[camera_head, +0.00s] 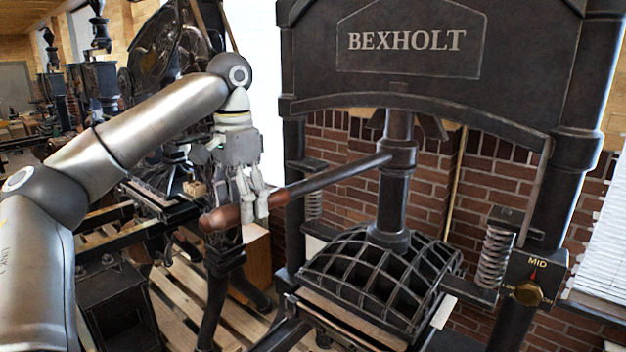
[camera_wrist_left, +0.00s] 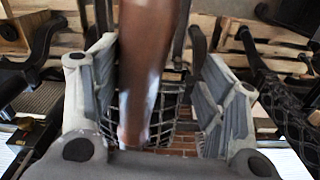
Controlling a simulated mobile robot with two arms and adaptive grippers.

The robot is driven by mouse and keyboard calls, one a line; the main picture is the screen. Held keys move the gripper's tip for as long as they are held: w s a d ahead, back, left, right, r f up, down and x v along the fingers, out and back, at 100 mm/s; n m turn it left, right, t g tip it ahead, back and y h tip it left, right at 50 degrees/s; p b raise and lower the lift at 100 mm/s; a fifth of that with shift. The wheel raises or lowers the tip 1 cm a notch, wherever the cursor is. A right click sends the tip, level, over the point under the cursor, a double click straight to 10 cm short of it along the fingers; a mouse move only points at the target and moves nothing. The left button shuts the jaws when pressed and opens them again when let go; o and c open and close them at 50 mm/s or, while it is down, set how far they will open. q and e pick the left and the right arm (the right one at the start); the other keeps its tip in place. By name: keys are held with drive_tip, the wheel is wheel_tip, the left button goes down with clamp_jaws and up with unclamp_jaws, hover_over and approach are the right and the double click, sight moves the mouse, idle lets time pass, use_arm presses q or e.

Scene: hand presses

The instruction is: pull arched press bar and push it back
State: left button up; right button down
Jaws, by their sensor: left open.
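The press bar (camera_head: 335,176) is a dark metal rod that runs left from the upright screw column (camera_head: 397,160) of the BEXHOLT press. It ends in a brown wooden handle (camera_head: 228,216). My left gripper (camera_head: 254,212) points down at the handle, near where wood meets rod, with its fingers at the handle. In the left wrist view the brown handle (camera_wrist_left: 147,70) lies between the two spread fingers, with a gap on each side. The left gripper is open. My right gripper does not show in either view.
The black press frame (camera_head: 400,65) stands behind and around the bar. A domed, ribbed platen (camera_head: 370,275) sits under the column. A coil spring (camera_head: 494,255) and a dial marked MID (camera_head: 528,292) are at right. Other machinery and wooden pallets (camera_head: 185,305) stand at left.

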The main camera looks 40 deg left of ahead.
use_arm(q)
drive_tip(key=shift+o, duration=0.7)
drive_tip(key=shift+d+r, duration=0.2)
drive_tip(key=shift+d, duration=0.2)
drive_tip(key=shift+a+r, duration=0.1)
drive_tip(key=shift+r, duration=4.25)
drive_tip(key=shift+f, duration=0.1)
